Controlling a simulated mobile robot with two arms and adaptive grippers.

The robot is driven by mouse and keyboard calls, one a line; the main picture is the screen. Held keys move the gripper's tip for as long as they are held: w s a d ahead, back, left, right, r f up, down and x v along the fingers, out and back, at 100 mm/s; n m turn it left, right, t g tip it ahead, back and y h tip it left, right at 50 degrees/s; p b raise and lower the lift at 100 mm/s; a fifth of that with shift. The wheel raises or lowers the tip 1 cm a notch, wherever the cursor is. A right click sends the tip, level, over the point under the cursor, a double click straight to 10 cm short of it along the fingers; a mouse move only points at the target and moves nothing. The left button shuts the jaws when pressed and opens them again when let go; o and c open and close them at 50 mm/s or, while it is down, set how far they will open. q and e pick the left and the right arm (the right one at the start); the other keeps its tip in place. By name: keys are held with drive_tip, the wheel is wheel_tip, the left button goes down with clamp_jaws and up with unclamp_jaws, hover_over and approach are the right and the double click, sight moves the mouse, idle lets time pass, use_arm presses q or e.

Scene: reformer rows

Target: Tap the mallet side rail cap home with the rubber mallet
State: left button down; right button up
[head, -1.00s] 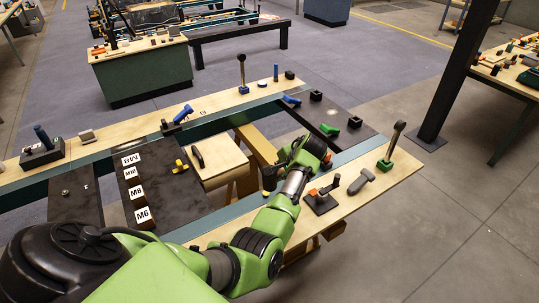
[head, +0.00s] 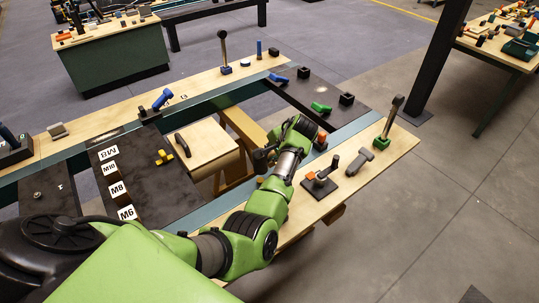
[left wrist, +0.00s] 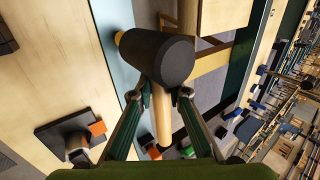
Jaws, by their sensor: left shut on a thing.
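My left gripper (left wrist: 160,95) is shut on the wooden handle (left wrist: 162,118) of the rubber mallet. The mallet's black cylindrical head (left wrist: 165,55) is just beyond the fingertips, over the teal side rail (left wrist: 118,60). A small yellow piece (left wrist: 117,38), perhaps the rail cap, shows beside the head and is partly hidden by it; how far it is seated cannot be told. In the head view, the left gripper (head: 276,148) is above the near rail, with the dark mallet head (head: 261,160) under it and the yellow piece (head: 261,181) close below. My right gripper is not in view.
A clamp with an orange tip (head: 321,181) stands on the wooden board right of my arm. A grey tool (head: 360,161) and an upright lever on a green base (head: 388,125) are farther right. A black plate with labelled blocks (head: 120,190) lies left of my arm.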

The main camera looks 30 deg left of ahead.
use_arm(q)
drive_tip(key=shift+w+f, duration=0.1)
drive_tip(key=shift+f, duration=0.2)
drive_tip(key=shift+r, duration=0.15)
drive_tip(key=shift+f+b, duration=0.3)
drive_tip(key=shift+f, duration=0.05)
wheel_tip(320, 180, down, 6)
drive_tip(key=b, duration=0.3)
drive_tip(key=shift+r+b, duration=0.1)
drive_tip(key=shift+b, duration=0.2)
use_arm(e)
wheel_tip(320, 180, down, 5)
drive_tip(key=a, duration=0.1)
use_arm(q)
drive_tip(key=shift+r+p, duration=0.55)
drive_tip(key=shift+r, duration=0.1)
wheel_tip(320, 180, up, 4)
drive_tip(key=p, duration=0.4)
drive_tip(key=shift+r+p, duration=0.1)
drive_tip(key=shift+p, duration=0.25)
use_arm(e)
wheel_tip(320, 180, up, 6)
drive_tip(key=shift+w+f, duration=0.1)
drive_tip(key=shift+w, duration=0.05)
